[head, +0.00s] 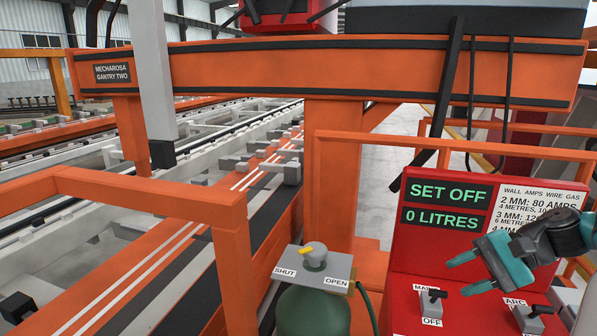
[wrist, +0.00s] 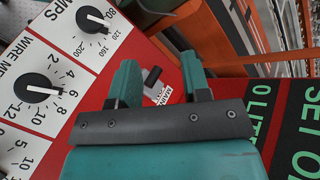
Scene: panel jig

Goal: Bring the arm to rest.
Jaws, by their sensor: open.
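My gripper (head: 459,277) is teal and dark grey, at the right of the head view. Its two fingers are apart with nothing between them, and they point left over the red control panel (head: 400,262). My arm is partly cut off by the right edge.
The panel's displays (head: 448,205) read SET OFF and 0 LITRES. An arc switch (head: 533,313) stands below my gripper. A green gas bottle (head: 312,312) has a valve (head: 315,256) with a yellow pointer toward SHUT. Orange rails (head: 150,190) and a gantry beam (head: 330,70) stand around.

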